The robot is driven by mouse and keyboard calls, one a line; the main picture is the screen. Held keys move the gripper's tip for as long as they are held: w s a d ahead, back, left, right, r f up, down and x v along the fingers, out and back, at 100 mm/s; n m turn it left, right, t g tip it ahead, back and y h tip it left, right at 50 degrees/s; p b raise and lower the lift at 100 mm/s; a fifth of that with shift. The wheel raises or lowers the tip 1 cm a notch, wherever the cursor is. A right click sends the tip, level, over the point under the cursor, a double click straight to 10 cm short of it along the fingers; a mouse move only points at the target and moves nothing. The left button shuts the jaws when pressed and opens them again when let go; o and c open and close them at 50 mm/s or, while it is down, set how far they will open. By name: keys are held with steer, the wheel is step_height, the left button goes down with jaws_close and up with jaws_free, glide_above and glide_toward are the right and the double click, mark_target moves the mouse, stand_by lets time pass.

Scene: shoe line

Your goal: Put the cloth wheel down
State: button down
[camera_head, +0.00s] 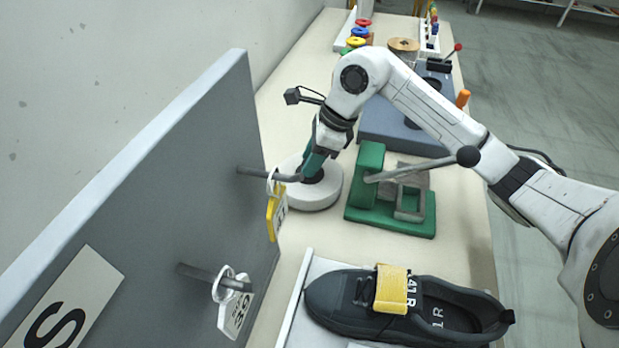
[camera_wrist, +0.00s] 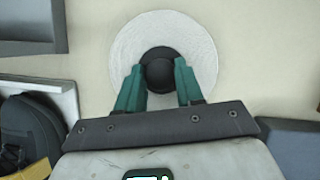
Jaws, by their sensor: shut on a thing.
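The cloth wheel (camera_head: 326,193) is a thick white disc with a dark round hub at its centre. It lies flat at the bench top, between the grey board and the green device; any small gap under it cannot be told. In the wrist view the wheel (camera_wrist: 205,50) is seen from above. My gripper (camera_wrist: 159,80) has green fingers shut on the dark hub (camera_wrist: 158,57), one finger on each side. In the head view my gripper (camera_head: 314,165) comes down onto the hub, partly behind a peg of the board.
A grey board (camera_head: 190,150) with pegs and hanging tags, one yellow (camera_head: 275,212), stands close on the left. A green device with a lever (camera_head: 390,222) is close on the right. A dark shoe (camera_head: 450,308) lies in a tray in front. Bare bench lies between them.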

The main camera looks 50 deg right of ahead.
steer(key=shift+r, duration=0.1)
step_height(320, 180, up, 12)
steer(key=p, duration=0.1)
steer(key=shift+r+p, duration=0.2)
steer(key=shift+p, duration=0.15)
